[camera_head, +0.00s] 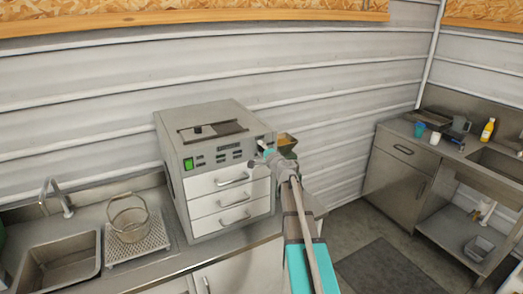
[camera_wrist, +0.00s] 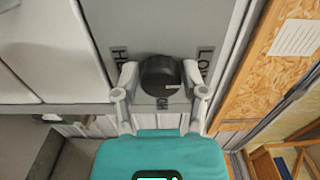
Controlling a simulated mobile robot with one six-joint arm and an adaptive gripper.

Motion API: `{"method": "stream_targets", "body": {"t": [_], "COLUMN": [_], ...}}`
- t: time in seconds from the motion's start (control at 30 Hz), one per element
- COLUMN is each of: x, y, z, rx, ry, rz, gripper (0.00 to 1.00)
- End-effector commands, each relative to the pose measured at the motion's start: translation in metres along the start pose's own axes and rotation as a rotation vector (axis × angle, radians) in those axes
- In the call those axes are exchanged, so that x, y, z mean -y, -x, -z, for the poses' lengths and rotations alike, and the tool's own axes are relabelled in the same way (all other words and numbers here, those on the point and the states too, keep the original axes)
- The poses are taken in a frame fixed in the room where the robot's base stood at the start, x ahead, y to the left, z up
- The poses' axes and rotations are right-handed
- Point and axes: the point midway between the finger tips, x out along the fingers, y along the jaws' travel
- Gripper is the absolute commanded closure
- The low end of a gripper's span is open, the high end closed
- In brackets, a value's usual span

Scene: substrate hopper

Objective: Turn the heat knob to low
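In the wrist view, the dark round heat knob (camera_wrist: 158,72) sits on the grey front panel of the machine. "LOW" is lettered to its right, a partly covered label starting with "H" is to its left, and a small label is below it. A short pale mark on the knob lies toward its lower right. My gripper (camera_wrist: 160,72) has one finger on each side of the knob, close to its edges; whether they press on it is unclear. In the head view, my gripper (camera_head: 261,150) is at the upper right of the machine's front and hides the knob.
The grey machine (camera_head: 208,118) has a green-lit switch (camera_head: 188,163) and several drawers below. A second counter (camera_head: 400,150) with cups and a yellow bottle (camera_head: 487,130) stands at right.

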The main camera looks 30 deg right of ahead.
Motion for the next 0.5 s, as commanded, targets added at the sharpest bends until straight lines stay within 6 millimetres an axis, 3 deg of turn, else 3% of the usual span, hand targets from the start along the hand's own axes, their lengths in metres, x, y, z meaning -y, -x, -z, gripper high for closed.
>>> {"method": "stream_targets", "body": {"t": [0.03,0.1,0.5], "x": [0.0,0.0,0.0002], "y": [0.0001,0.0,0.0004], "z": [0.0,0.0001,0.0007], "rx": [0.0,-0.001,-0.002], "ry": [-0.001,-0.001,-0.003], "rz": [0.0,0.0,0.001], "gripper": [0.28,0.15,0.15]}}
